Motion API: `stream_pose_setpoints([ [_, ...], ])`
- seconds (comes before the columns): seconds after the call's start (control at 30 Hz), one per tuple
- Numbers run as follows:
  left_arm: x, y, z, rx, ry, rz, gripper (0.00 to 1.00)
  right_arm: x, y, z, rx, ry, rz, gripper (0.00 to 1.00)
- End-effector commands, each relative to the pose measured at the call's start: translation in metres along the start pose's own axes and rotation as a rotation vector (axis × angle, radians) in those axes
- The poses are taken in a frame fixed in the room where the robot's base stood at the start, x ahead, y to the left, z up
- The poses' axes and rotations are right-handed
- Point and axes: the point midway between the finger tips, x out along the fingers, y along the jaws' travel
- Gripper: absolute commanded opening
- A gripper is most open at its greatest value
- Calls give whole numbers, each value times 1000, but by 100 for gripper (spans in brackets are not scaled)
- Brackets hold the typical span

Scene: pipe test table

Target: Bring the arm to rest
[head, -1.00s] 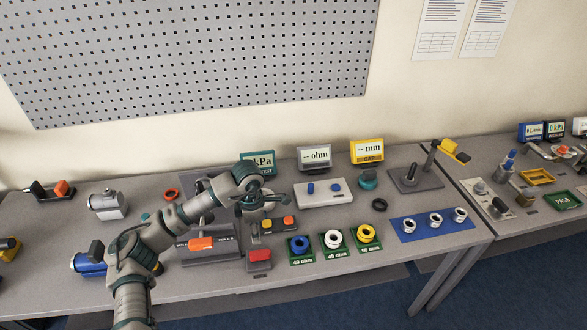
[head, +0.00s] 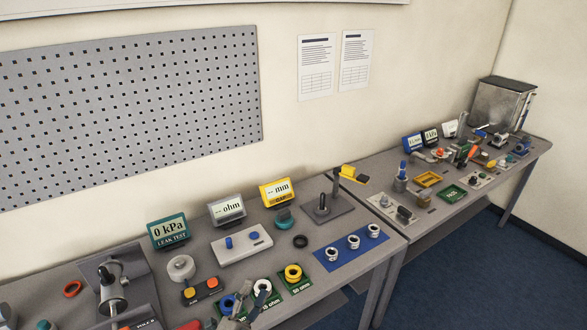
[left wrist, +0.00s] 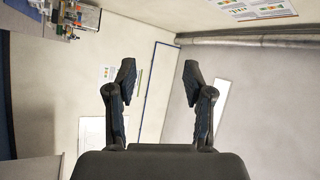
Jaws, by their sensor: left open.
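My left gripper (head: 247,305) shows at the bottom edge of the head view. Its fingers overlap the row of ring fittings on green cards, and most of the arm is below the frame. In the left wrist view the same gripper (left wrist: 158,80) has its two dark fingers spread wide with nothing between them. Behind the fingers are wall, posters and a pale floor or ceiling area, with part of a table top left. Whether the fingers touch any fitting cannot be told. My right gripper is not in view.
The near table (head: 350,248) holds a leak test display (head: 169,230), an ohm display (head: 227,209), a yellow mm display (head: 277,193) and a blue mat (head: 352,246) with white fittings. A second table (head: 452,208) with several items stands at right. Blue floor is clear at lower right.

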Motion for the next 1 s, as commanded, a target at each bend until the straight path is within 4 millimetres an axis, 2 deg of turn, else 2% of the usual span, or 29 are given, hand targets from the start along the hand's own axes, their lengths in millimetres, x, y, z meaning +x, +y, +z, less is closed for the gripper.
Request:
stream_pose_setpoints([
  [0.03, -23, 16, 30, -136, -180, 37, 52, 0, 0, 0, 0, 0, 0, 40],
  [0.1, -61, 42, 68, -304, -424, 99, 52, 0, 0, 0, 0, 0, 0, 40],
  [0.17, -99, 67, 91, -429, -613, 161, 52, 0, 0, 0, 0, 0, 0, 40],
  [0.2, -126, 84, 101, -502, -730, 205, 52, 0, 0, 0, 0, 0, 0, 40],
  [0.27, -166, 106, 110, -599, -888, 269, 52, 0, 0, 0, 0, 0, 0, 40],
  [0.3, -190, 118, 112, -653, -977, 310, 52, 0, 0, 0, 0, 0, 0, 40],
  [0.4, -244, 142, 108, -756, -1163, 402, 52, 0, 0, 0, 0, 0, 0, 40],
  [0.5, -288, 158, 99, -835, -1309, 482, 52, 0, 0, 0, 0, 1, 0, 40],
  [0.7, -362, 177, 69, -955, -1546, 632, 52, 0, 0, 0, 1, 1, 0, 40],
  [0.8, -392, 183, 55, -999, -1646, 700, 52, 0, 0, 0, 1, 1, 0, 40],
  [1.0, -404, 249, 88, -986, -1657, 717, 52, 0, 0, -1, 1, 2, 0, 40],
])
